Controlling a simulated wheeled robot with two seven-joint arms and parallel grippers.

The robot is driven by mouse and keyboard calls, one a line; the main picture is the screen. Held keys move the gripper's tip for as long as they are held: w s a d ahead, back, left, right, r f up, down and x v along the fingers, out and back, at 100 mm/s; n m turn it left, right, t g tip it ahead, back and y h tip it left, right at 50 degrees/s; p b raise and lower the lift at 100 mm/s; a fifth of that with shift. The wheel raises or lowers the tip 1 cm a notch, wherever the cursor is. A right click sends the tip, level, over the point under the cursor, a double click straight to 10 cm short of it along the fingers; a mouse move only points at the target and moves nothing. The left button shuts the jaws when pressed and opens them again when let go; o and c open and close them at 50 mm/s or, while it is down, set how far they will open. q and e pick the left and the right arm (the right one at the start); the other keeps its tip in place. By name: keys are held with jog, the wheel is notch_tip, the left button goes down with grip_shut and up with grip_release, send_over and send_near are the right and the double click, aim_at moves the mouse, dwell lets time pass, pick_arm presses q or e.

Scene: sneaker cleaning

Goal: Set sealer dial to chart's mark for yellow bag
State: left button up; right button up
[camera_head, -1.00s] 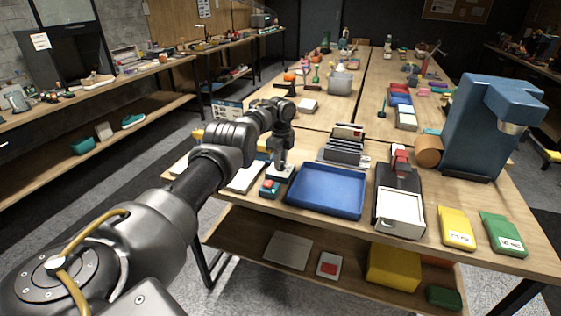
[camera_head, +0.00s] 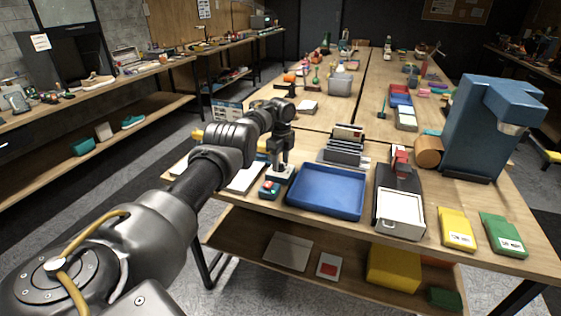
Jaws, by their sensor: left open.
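A yellow bag (camera_head: 456,228) with a white label lies on the table's right front, beside a green bag (camera_head: 502,235). Left of them stands a dark device with a pale front plate (camera_head: 400,213) and a red part on top; it may be the sealer. I cannot make out a dial or its setting. My left gripper (camera_head: 281,173) points down over the table, left of the blue tray, above a small white piece. It is open; its fingertips are small and hard to see. A small teal block with a red top (camera_head: 269,189) sits just beside it. I cannot identify the chart.
A blue tray (camera_head: 325,190) lies between my left gripper and the dark device. A rack of dark panels (camera_head: 344,148) stands behind it. A tall blue machine (camera_head: 478,130) and a brown cylinder (camera_head: 428,151) stand at the right. A lower shelf holds a yellow box (camera_head: 394,268).

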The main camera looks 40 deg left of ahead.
aim_at(281, 163)
pick_arm(q)
notch_tip(281, 163, up, 11)
jog(key=shift+b, duration=0.4)
pick_arm(e)
jog(key=shift+w+d+f, duration=0.15)
jog(key=shift+d+f, duration=0.15)
jog(key=shift+d, duration=0.45)
pick_arm(q)
jog(key=shift+w+f, duration=0.1)
